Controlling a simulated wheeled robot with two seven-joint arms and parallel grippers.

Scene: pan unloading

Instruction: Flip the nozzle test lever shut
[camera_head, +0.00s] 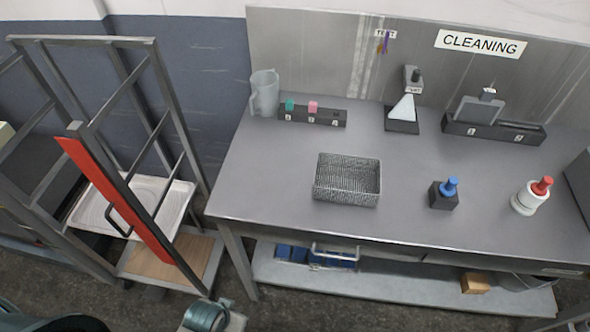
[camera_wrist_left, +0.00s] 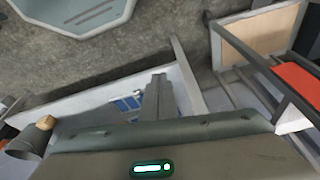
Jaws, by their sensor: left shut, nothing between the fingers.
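A small grey fixture (camera_head: 412,80) with a dark top and a white tag stands at the back of the bench, behind a white cone-shaped piece (camera_head: 403,109) on a dark base. A "TEST" label (camera_head: 386,33) with a small purple and orange piece is on the back panel above it. I cannot make out the nozzle test lever or its position at this size. My left gripper (camera_wrist_left: 158,84) shows in the left wrist view, its fingers together and empty, over the floor and lower shelf side, well away from the fixture. My right gripper is not in view.
The bench (camera_head: 290,200) holds a wire basket (camera_head: 347,181), a blue-topped bottle (camera_head: 446,193), a red-topped bottle (camera_head: 532,196), a clear jug (camera_head: 264,93) and dark holders along the back. A metal rack (camera_head: 170,95) with a red panel (camera_head: 112,198) stands left. A lower shelf (camera_head: 400,288) juts out below.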

